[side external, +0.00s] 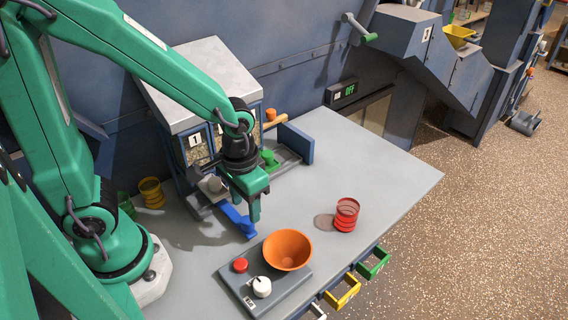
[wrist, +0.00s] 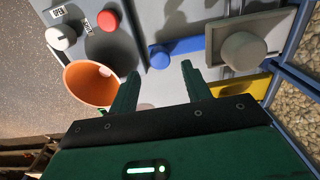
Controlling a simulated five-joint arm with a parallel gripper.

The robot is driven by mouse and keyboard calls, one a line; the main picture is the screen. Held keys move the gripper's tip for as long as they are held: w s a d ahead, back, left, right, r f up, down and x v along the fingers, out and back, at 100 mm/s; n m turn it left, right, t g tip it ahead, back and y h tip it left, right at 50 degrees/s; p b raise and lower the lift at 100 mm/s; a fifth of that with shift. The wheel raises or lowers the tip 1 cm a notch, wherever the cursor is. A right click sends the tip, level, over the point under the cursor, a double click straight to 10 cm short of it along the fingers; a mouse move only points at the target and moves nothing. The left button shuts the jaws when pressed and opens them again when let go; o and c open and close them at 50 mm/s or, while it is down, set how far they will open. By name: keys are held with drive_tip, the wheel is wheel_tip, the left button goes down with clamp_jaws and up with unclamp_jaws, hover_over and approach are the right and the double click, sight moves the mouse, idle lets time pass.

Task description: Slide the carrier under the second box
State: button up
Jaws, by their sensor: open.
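My gripper (side external: 248,207) is open in front of the bin labelled 1 (side external: 195,147), pointing down. The grey carrier (wrist: 285,22) bears a round grey piece (wrist: 245,50), which also shows left of my gripper in the side view (side external: 212,185). I cannot tell whether the fingers touch the handle. The second box is largely hidden behind my wrist.
An orange bowl (side external: 288,249) sits on a grey panel with a red button (side external: 240,265) and white knob (side external: 262,287). A red container (side external: 346,214) stands to the right. A green handle (side external: 268,158) and orange knob (side external: 270,115) are behind my gripper.

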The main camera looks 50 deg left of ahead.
drive_tip(key=shift+r, duration=0.25)
wheel_tip(320, 180, up, 6)
drive_tip(key=shift+f, duration=0.1)
idle(0.7)
drive_tip(key=s+a+r+t, duration=0.3)
drive_tip(key=a+r+t, duration=0.2)
drive_tip(key=a+r, duration=0.2)
drive_tip(key=shift+a+r+t, duration=0.3)
drive_tip(key=shift+a+r, duration=0.05)
drive_tip(key=shift+r, duration=0.8)
drive_tip(key=shift+w+f, duration=0.1)
drive_tip(key=shift+c, duration=0.2)
